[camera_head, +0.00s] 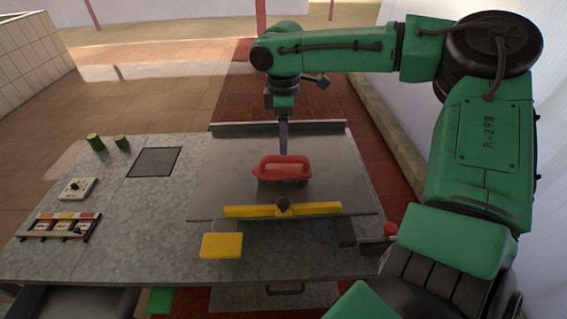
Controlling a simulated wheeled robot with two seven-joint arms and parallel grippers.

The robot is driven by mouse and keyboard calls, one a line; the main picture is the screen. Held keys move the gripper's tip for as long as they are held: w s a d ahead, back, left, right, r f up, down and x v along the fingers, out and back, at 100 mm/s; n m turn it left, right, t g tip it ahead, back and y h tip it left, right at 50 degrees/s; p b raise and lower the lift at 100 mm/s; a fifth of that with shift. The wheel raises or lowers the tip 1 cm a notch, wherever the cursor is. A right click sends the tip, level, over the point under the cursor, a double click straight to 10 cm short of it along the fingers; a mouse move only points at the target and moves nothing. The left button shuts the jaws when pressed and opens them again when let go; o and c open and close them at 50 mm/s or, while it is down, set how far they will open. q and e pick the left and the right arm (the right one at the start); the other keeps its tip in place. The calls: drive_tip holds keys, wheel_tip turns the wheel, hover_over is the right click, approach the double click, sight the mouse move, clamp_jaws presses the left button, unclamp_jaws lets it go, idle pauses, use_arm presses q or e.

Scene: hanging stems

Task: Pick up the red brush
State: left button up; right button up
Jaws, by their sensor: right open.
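The red brush (284,168) has a red handle with dark bristles beneath it. It rests on the grey metal plate (220,180) on the table. My right gripper (284,152) comes down from above at the far side of the brush, its fingers pointing downward. The fingertips are at or just behind the top of the handle, and I cannot tell whether they touch it. The jaws are seen edge-on; they are open. My left gripper is not in view.
A yellow bar (240,211) with a dark knob crosses the plate's near edge. A yellow pad (221,245) lies in front. Two green cylinders (95,142), a switch box (77,188) and a panel with coloured labels (60,227) stand at left. A dark square (155,161) lies on the table.

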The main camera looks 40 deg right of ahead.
sight(282, 157)
drive_tip(key=f, duration=0.4)
drive_tip(key=f+p, duration=0.1)
drive_tip(key=f, duration=0.2)
drive_tip(key=shift+a, duration=0.35)
drive_tip(key=shift+f, duration=0.25)
clamp_jaws()
